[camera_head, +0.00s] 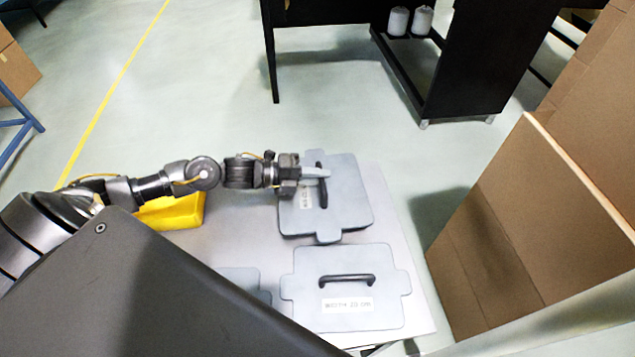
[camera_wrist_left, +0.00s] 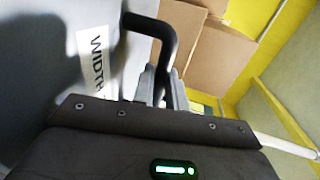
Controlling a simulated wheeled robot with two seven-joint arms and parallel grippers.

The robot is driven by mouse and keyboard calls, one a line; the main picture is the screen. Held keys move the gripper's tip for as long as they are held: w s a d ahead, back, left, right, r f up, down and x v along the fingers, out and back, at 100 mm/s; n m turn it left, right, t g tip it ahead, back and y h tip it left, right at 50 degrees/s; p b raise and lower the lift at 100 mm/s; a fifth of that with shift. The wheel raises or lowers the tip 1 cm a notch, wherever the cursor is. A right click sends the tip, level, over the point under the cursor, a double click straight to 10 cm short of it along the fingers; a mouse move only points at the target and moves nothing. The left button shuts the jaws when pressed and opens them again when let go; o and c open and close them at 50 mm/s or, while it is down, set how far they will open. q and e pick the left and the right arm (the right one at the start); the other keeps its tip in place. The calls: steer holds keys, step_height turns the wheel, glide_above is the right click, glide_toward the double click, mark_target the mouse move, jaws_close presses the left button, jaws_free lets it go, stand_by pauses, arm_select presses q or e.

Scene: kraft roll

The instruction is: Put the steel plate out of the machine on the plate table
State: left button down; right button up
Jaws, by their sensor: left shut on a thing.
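A grey steel plate (camera_head: 347,212) with a dark handle and a white label is at the far right part of the plate table (camera_head: 392,222). My left gripper (camera_head: 322,172) is shut on its handle. The left wrist view shows the plate (camera_wrist_left: 40,60), its "WIDTH" label and the black handle (camera_wrist_left: 160,32) between the fingers (camera_wrist_left: 160,88). I cannot tell whether the plate touches the table top. A second plate (camera_head: 380,299) with a handle and a label lies nearer on the table. My right gripper is not in view.
Part of another grey plate (camera_head: 243,279) shows at the near left, partly hidden by my body. A yellow block (camera_head: 172,212) is on the table's left. Cardboard boxes (camera_head: 520,240) stand right of the table. A black machine frame (camera_head: 465,65) stands behind, with open floor between.

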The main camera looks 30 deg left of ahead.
mark_target(332, 185)
arm_select(q)
steer(key=shift+w+a+f, duration=0.1)
steer(key=shift+w, duration=0.15)
step_height(332, 185, down, 2)
steer(key=shift+f+p, duration=0.1)
steer(key=shift+p, duration=0.45)
steer(key=shift+f, duration=0.5)
steer(key=c, duration=1.4)
jaws_free()
steer(key=shift+f, duration=0.1)
steer(key=shift+c, duration=0.2)
steer(key=shift+o, duration=0.2)
steer(key=shift+s+a, duration=0.1)
steer(key=b+v, duration=0.2)
steer(key=v, duration=0.8)
steer(key=shift+s+f, duration=0.1)
steer(key=shift+s, duration=0.05)
steer(key=shift+v, duration=0.8)
